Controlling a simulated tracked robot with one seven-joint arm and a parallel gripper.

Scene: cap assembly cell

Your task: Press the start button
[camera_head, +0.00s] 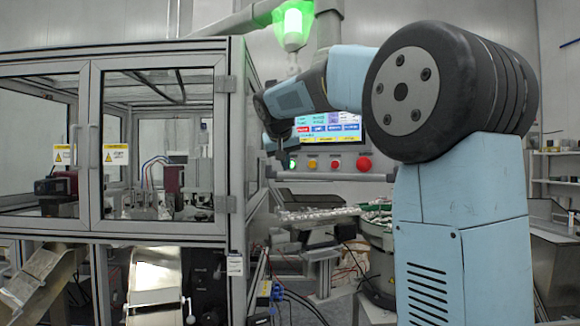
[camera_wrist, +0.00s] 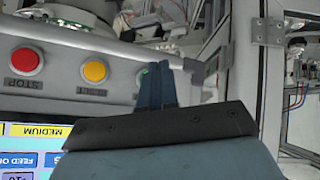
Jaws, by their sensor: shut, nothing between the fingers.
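The control panel (camera_head: 345,175) carries a row of buttons under its screen. The green start button (camera_head: 292,163) is at the left end of this row in the head view. In the wrist view, which shows the panel upside down, only a small green part of the start button (camera_wrist: 144,72) shows beside my fingers; they hide the rest. My gripper (camera_head: 281,157) is shut and empty, just left of the green button in the head view. Its two fingers (camera_wrist: 161,62) are together in the wrist view. I cannot tell whether they touch the button.
A yellow reset button (camera_wrist: 95,70) and a red stop button (camera_wrist: 25,61) sit beside the start button. The lit screen (camera_head: 328,127) is above them. A glazed machine enclosure (camera_head: 235,150) stands close on the left. A parts tray (camera_head: 318,213) lies below the panel.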

